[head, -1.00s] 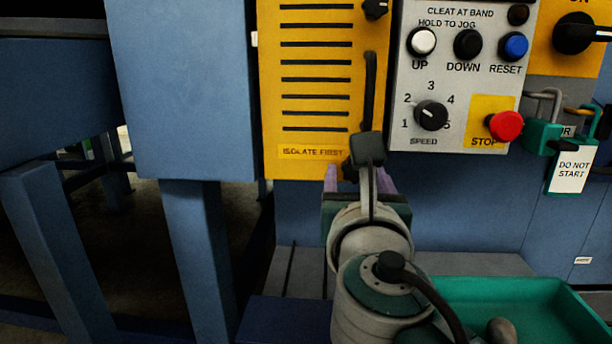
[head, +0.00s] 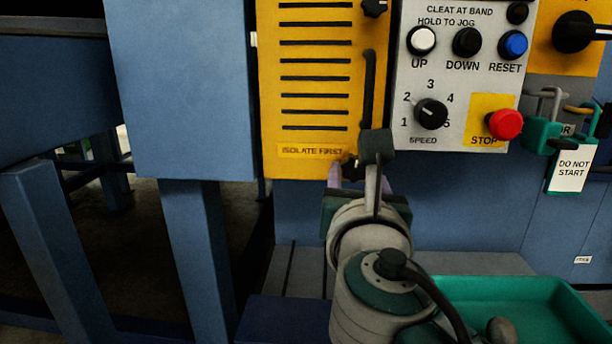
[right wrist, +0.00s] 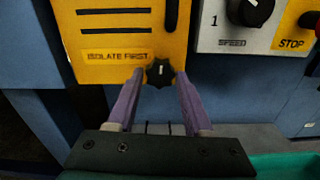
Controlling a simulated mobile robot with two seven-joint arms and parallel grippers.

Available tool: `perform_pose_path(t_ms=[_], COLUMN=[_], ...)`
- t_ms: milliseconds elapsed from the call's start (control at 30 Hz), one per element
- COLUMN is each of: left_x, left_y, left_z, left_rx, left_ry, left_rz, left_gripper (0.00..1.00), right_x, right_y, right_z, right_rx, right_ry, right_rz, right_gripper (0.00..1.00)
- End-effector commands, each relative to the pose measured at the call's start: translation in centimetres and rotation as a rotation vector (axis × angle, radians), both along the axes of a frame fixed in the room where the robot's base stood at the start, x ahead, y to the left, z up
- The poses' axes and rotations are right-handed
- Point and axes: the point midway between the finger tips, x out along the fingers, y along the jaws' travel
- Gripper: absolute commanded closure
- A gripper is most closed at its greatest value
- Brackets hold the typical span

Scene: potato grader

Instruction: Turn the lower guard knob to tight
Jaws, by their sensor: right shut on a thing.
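The lower guard knob (right wrist: 159,73) is a black lobed knob with a white mark, at the bottom edge of the yellow guard (right wrist: 120,57). In the right wrist view the mark points roughly up. My right gripper (right wrist: 159,80) has its two purple fingers on either side of this knob and is shut on it. In the head view the knob (head: 349,166) is mostly hidden behind my right wrist. An upper guard knob (head: 374,8) shows at the guard's top right. My left gripper is not in view.
Right of the guard is a grey control panel (head: 470,75) with a speed dial (head: 431,114) and a red stop button (head: 505,124). Padlocks and a "DO NOT START" tag (head: 571,170) hang farther right. A green tray (head: 500,285) lies below. A blue leg (head: 195,250) stands left.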

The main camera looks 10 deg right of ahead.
Motion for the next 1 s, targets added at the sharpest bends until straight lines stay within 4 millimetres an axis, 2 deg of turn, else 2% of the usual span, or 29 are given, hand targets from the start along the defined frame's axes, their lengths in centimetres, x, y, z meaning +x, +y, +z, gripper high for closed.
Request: perform_pose_path(t_ms=[1000], left_x=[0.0], left_y=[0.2], left_z=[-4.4], left_rx=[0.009], left_ry=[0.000], left_rz=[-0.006], left_gripper=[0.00], right_x=[0.0], right_y=[0.2], right_z=[-0.1], right_rx=[0.885], right_ry=[-0.256], right_rz=[0.000], right_gripper=[1.00])
